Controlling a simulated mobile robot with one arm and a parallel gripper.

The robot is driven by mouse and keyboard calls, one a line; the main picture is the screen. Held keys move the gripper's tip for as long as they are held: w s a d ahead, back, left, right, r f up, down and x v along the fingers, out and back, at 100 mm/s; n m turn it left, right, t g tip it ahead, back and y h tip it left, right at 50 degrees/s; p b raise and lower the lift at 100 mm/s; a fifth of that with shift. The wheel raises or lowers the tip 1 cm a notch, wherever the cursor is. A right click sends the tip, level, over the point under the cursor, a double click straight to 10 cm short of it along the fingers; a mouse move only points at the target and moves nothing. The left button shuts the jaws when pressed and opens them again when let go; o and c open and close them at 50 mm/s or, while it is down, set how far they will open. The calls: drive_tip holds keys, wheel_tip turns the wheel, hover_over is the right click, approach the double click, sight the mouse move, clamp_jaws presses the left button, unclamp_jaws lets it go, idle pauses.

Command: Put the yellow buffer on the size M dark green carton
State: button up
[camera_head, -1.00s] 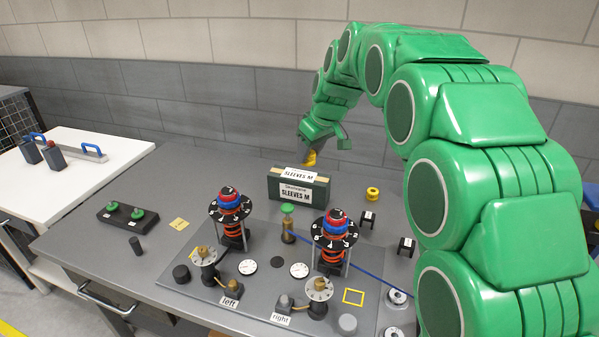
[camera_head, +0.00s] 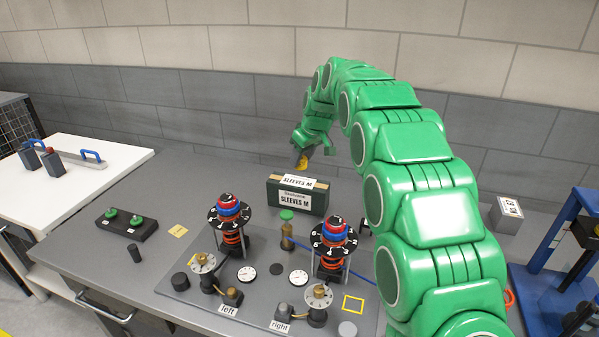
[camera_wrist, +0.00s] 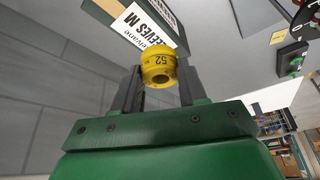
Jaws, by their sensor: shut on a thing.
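The dark green carton (camera_head: 272,194) labelled SLEEVES M stands upright at the back of the grey bench. In the wrist view part of it (camera_wrist: 168,22) shows at the top with its white label. My gripper (camera_head: 301,165) is just above and behind the carton's top in the head view. It is shut on the yellow buffer (camera_wrist: 158,64), a ribbed ring marked 52, held between both fingers. In the head view the buffer (camera_head: 302,162) is small and partly hidden by the gripper. It appears apart from the carton.
Two spring units with numbered dials (camera_head: 230,215) (camera_head: 333,240) stand on a plate in front of the carton. A short brass post with a green cap (camera_head: 287,215) is close before it. A blue frame (camera_head: 560,265) and a grey box (camera_head: 506,214) are at the right.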

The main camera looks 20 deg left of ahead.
drive_tip(key=shift+w+a+f, duration=0.3)
drive_tip(key=shift+w+f, duration=0.25)
drive_tip(key=shift+f, duration=0.25)
drive_tip(key=shift+w+a+f, duration=0.3)
drive_tip(key=shift+w+f, duration=0.3)
drive_tip(key=shift+f, duration=0.25)
drive_tip(key=shift+w+a+f, duration=0.3)
drive_tip(key=shift+w+f, duration=0.25)
drive_tip(key=shift+f, duration=1.7)
drive_tip(key=shift+f, duration=0.1)
drive_tip(key=o, duration=1)
drive_tip(key=shift+o, duration=0.2)
drive_tip(key=v, duration=1.2)
drive_tip(key=shift+r, duration=0.25)
